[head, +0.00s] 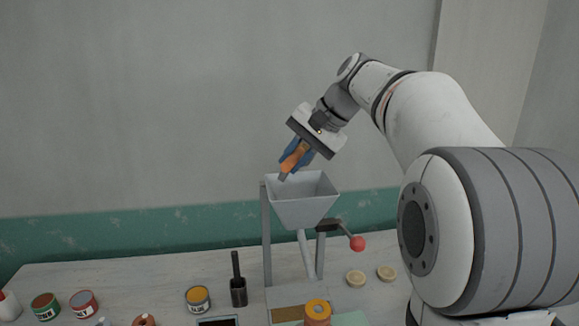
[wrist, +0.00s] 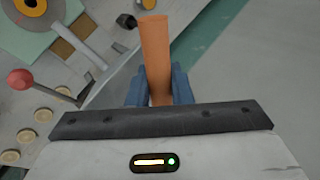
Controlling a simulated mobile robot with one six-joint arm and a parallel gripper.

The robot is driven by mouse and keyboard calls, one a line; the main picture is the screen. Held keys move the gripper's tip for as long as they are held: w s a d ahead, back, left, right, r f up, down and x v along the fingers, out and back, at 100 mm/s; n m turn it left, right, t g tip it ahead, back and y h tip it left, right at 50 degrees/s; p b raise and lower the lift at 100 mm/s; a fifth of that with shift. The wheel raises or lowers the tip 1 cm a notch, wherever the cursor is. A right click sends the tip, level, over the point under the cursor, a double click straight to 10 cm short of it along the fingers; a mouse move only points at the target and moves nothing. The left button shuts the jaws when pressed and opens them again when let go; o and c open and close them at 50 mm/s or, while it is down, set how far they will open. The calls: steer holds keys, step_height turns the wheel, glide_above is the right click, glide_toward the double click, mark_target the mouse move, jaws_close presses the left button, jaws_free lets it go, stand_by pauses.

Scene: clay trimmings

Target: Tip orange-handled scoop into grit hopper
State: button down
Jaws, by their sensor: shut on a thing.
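The orange-handled scoop (head: 291,160) is held by its handle between my gripper's blue fingers (head: 296,155). It slants down and to the left, and its small grey lower end shows just above the hopper's opening in the head view. In the wrist view the orange handle (wrist: 156,55) stands between the two blue fingers, which are shut on it. The grit hopper (head: 303,207) is a grey, open-topped funnel on a stand, below my gripper. I cannot see what is in the scoop or the hopper.
A lever with a red ball (head: 358,243) sticks out right of the hopper. The air left of the hopper is clear.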

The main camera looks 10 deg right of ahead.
steer(key=shift+s+d+f+t+y+b, duration=0.1)
steer(key=shift+d+f+t+y+b, duration=0.25)
steer(key=shift+b, duration=0.65)
steer(key=shift+s+f+t+y+b, duration=0.1)
steer(key=shift+f+t+y+b, duration=0.15)
steer(key=shift+y+b, duration=0.55)
steer(key=t+y+b, duration=0.1)
steer(key=b, duration=0.2)
steer(key=f+t+y+b, duration=0.1)
steer(key=y+b, duration=0.1)
steer(key=b, duration=0.2)
steer(key=d+y+b, duration=0.1)
steer(key=y+b, duration=0.1)
steer(key=b, duration=0.2)
steer(key=shift+s+f+t, duration=0.25)
steer(key=shift+s+t, duration=0.05)
steer(key=shift+t, duration=0.1)
steer(key=shift+d+y+b, duration=0.1)
steer(key=shift+y+b, duration=0.15)
steer(key=shift+b, duration=0.4)
steer(key=shift+r, duration=0.1)
